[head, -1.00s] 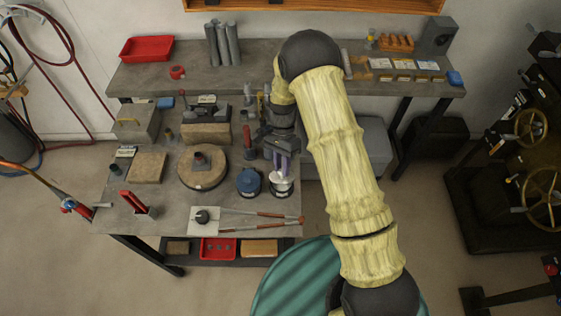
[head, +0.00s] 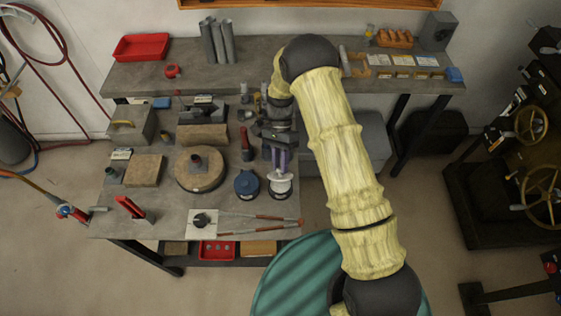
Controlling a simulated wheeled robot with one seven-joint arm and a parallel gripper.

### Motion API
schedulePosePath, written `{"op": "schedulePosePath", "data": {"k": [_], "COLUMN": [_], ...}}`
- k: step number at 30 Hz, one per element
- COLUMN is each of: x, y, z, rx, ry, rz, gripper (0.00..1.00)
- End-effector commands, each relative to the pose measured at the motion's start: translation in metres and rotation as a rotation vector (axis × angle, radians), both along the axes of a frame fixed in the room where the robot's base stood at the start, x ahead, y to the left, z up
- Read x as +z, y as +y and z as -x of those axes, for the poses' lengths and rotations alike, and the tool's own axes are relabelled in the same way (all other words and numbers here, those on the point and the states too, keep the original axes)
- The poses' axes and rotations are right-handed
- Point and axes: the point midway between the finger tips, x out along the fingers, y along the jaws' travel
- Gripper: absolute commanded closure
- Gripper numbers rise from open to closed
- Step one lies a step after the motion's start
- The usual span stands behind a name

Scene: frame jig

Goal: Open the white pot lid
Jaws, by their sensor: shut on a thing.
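The white pot (head: 279,191) stands near the right edge of the workbench, beside a blue lidded pot (head: 246,184). Its white lid (head: 280,177) shows at the top, under my gripper. My gripper (head: 280,166) points down, with its purple-grey fingers shut on the middle of the white lid, where the knob is mostly hidden. The picture is too small to tell whether the lid touches the pot's rim all round.
A round wooden block (head: 200,169) and a red-handled tool (head: 246,143) stand to the left. Long tongs (head: 258,222) lie in front, beside a white plate (head: 203,222). The bench edge is close on the right.

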Motion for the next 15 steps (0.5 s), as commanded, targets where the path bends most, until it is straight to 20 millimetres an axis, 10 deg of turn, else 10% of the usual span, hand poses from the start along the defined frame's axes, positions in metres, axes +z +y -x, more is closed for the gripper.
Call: {"op": "schedulePosePath", "data": {"k": [4,15], "x": [-0.0002,0.0016], "y": [0.0010,0.0015], "z": [0.0006,-0.0011], "rx": [0.004,0.007], "ry": [0.000,0.000], "rz": [0.002,0.002], "gripper": [0.55,0.55]}}
